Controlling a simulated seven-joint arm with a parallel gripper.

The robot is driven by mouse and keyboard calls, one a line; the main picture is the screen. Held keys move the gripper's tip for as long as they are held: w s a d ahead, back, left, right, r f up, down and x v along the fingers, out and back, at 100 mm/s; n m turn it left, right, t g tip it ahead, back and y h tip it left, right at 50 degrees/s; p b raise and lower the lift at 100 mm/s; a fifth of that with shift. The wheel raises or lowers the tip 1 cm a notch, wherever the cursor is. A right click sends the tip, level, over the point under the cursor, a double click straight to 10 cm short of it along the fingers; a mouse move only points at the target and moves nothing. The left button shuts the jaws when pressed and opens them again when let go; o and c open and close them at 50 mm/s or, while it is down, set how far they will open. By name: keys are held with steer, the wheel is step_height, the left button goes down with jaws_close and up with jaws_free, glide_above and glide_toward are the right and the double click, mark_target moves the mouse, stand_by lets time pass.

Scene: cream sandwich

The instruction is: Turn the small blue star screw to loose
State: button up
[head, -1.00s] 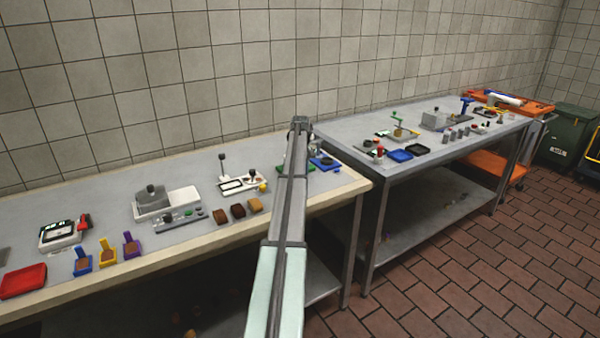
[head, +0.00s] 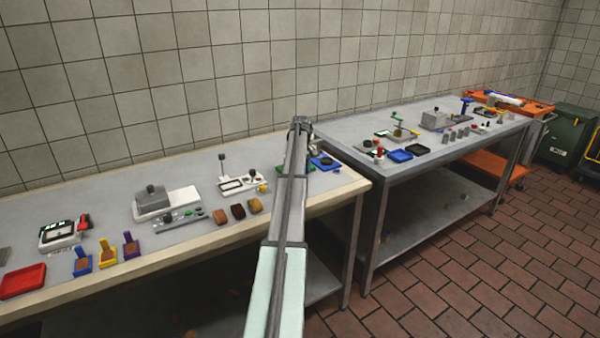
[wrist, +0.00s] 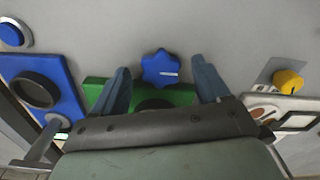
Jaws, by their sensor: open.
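The blue star screw (wrist: 162,68) shows in the wrist view, with a small pale mark on its face. It sits at the far edge of a green block (wrist: 180,97). My gripper (wrist: 160,77) is open, with one blue-grey finger on each side of the star. Gaps show between the star and both fingers, so they appear apart from it. I cannot tell how high the fingertips are relative to the star. In the head view my arm hides the star and the gripper.
In the wrist view, a blue plate with a black ring (wrist: 36,90) lies left and a yellow knob (wrist: 287,82) right. A round blue button (wrist: 12,33) is at upper left. In the head view, bread slices (head: 238,211) lie left of my arm; a second table (head: 345,128) stands right.

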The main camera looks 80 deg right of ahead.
steer(key=shift+r, duration=0.1)
step_height(320, 180, up, 14)
stand_by(0.5)
steer(key=shift+f, duration=0.2)
